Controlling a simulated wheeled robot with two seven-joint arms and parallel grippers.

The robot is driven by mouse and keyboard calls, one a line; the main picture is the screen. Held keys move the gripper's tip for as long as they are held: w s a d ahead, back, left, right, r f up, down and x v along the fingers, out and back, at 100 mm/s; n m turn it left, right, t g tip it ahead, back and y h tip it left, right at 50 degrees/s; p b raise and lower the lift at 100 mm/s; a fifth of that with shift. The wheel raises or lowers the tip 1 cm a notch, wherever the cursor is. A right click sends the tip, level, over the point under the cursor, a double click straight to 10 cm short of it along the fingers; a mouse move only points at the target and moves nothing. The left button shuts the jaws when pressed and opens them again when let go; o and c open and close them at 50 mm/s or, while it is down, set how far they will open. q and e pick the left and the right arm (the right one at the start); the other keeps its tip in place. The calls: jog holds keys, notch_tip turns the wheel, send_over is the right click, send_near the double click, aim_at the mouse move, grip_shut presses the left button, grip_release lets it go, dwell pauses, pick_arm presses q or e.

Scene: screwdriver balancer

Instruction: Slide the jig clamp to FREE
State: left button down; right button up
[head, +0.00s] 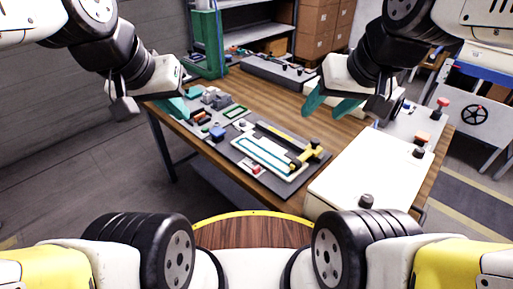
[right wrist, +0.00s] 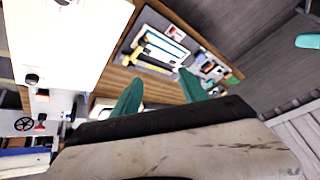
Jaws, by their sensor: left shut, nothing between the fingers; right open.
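The jig is a dark board (head: 237,162) on the wooden table, holding a white plate with a blue outline (head: 262,157). A yellow and black bar with a yellow cross-handled end (head: 305,155) lies along its far right side; I cannot tell whether this is the clamp. No FREE marking is readable. The jig also shows in the right wrist view (right wrist: 158,48). My right gripper (head: 328,104) is open and empty, above the table and beyond the jig's right end; its teal fingers show in the right wrist view (right wrist: 160,92). My left gripper (head: 177,107) is shut and empty, near the table's left edge.
A small red piece (head: 256,169) sits at the jig's front edge. Grey and blue parts (head: 215,97) lie on the board's left. A white box-like surface (head: 355,180) with a black knob (head: 366,201) stands at right. Bare wood (head: 275,103) lies behind the jig.

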jog(key=shift+c, duration=0.4)
jog(key=shift+w, duration=0.1)
jog(key=shift+c, duration=1)
jog(key=m+g+h, duration=0.2)
jog(key=m+g, duration=0.4)
jog(key=m, duration=0.3)
send_over(256, 167)
notch_tip(256, 167, down, 22)
jog(key=shift+d+r, duration=0.1)
jog(key=shift+f+m, duration=0.3)
jog(key=shift+f, duration=0.45)
notch_tip(256, 167, down, 7)
jog(key=shift+c, duration=0.2)
